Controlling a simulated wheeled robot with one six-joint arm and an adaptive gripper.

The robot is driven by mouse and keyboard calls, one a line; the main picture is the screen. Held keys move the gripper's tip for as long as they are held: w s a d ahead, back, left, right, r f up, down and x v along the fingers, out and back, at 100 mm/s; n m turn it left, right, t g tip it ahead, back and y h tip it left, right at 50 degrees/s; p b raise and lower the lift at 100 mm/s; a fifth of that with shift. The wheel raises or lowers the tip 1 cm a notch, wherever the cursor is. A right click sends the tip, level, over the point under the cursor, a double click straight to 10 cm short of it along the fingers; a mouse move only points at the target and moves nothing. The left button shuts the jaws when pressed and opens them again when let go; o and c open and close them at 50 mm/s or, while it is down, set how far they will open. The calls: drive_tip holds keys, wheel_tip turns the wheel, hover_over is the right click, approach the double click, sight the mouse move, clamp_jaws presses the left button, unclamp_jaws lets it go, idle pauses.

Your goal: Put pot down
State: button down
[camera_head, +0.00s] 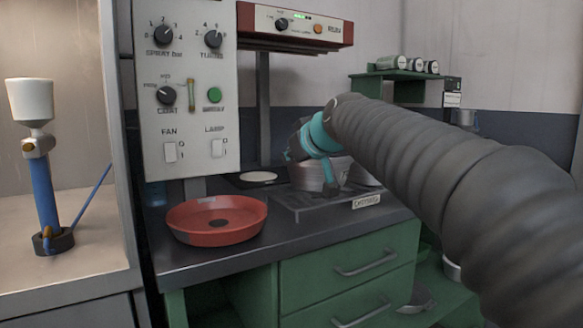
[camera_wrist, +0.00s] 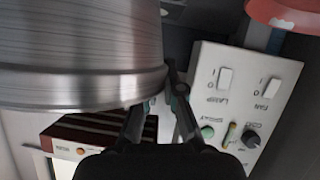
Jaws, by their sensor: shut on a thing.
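A shiny metal pot (camera_head: 308,176) is over the dark labelled plate (camera_head: 304,207) on the worktop, partly hidden by my gripper. My gripper (camera_head: 331,186) reaches down at the pot's near side, its teal parts in front of the pot. In the wrist view the pot's brushed wall and rim (camera_wrist: 80,55) fill the upper left. There my gripper's two fingers (camera_wrist: 172,78) are closed together at the pot's rim, holding it. I cannot tell whether the pot's base touches the plate.
A red round pan (camera_head: 217,217) sits on the worktop to the left. A pale disc (camera_head: 259,177) lies behind it. Another metal vessel (camera_head: 368,174) is just right of the pot.

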drive_tip(key=shift+f, duration=1.05)
drive_tip(key=shift+f+b, duration=0.2)
drive_tip(key=shift+b, duration=0.1)
drive_tip(key=c, duration=1.3)
unclamp_jaws()
drive_tip(key=shift+r, duration=0.1)
drive_tip(key=shift+r+p, duration=0.2)
drive_tip(key=shift+p, duration=0.15)
drive_tip(key=b+v, duration=0.1)
drive_tip(key=v, duration=1.1)
drive_tip(key=shift+f, duration=0.15)
drive_tip(key=shift+s+d, duration=0.1)
